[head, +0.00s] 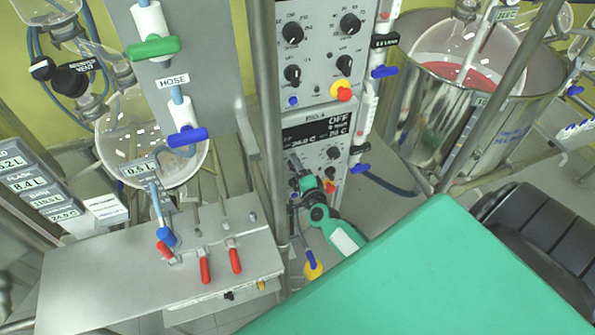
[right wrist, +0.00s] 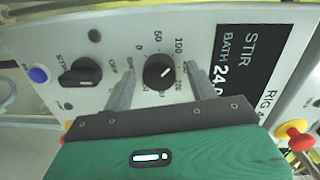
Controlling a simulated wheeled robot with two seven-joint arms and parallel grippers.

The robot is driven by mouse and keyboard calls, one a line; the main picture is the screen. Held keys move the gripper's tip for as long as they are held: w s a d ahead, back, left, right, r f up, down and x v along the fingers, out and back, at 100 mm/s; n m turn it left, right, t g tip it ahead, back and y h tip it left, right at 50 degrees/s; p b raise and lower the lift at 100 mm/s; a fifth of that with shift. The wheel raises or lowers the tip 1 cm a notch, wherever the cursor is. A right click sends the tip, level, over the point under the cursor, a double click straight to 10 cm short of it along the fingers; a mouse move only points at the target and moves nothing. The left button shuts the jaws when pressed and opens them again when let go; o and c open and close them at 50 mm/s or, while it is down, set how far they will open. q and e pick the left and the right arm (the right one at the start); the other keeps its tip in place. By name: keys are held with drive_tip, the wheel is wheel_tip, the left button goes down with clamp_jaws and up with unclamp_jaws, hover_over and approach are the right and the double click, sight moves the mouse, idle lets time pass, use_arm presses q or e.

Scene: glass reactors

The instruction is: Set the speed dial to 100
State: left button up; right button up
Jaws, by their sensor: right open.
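The speed dial (right wrist: 160,72) is a round black knob with a white mark, on a light grey panel (right wrist: 215,15). Its printed scale shows 50 and 100 in the right wrist view. My right gripper (right wrist: 160,88) is open, with one grey finger on each side of the dial; I cannot tell whether they touch it. In the head view my right gripper (head: 303,171) is at the left of the lower panel (head: 345,127) and largely hides that dial. My left gripper is not in view.
A second black knob (right wrist: 82,75) and a blue button (right wrist: 38,74) sit beside the dial. A dark display (right wrist: 240,55) is on its other side. A bench with red-handled valves (head: 205,270) stands left, and a steel bath vessel (head: 430,110) right.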

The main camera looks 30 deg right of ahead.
drive_tip(key=s+a+m+b, duration=0.2)
drive_tip(key=s+m+b, duration=0.85)
drive_tip(key=s, duration=0.35)
drive_tip(key=shift+s+a+f+n+g+y+p, duration=0.65)
drive_tip(key=shift+s+a+f+n+g+p, duration=0.55)
drive_tip(key=shift+f+n, duration=2.45)
drive_tip(key=shift+s+a+f+n+g+y+p, duration=0.8)
drive_tip(key=shift+s+a+f+n+p, duration=0.75)
drive_tip(key=shift+f, duration=3.8)
drive_tip(key=shift+s+a+f+n+g+y+p, duration=0.65)
drive_tip(key=shift+s+f+n+g, duration=0.5)
drive_tip(key=shift+f+n, duration=2.65)
drive_tip(key=shift+f+m, duration=0.7)
drive_tip(key=shift+m, duration=0.05)
drive_tip(key=s+f+n+g, duration=0.5)
drive_tip(key=s+f, duration=0.5)
drive_tip(key=s, duration=0.4)
drive_tip(key=s+a+f+n+g, duration=0.1)
drive_tip(key=s+f+n+g, duration=0.3)
drive_tip(key=s+f+n, duration=0.6)
drive_tip(key=s+f, duration=0.1)
drive_tip(key=s, duration=0.4)
drive_tip(key=shift+f+g+h, duration=0.3)
drive_tip(key=shift+g+h, duration=0.05)
drive_tip(key=shift+h, duration=0.05)
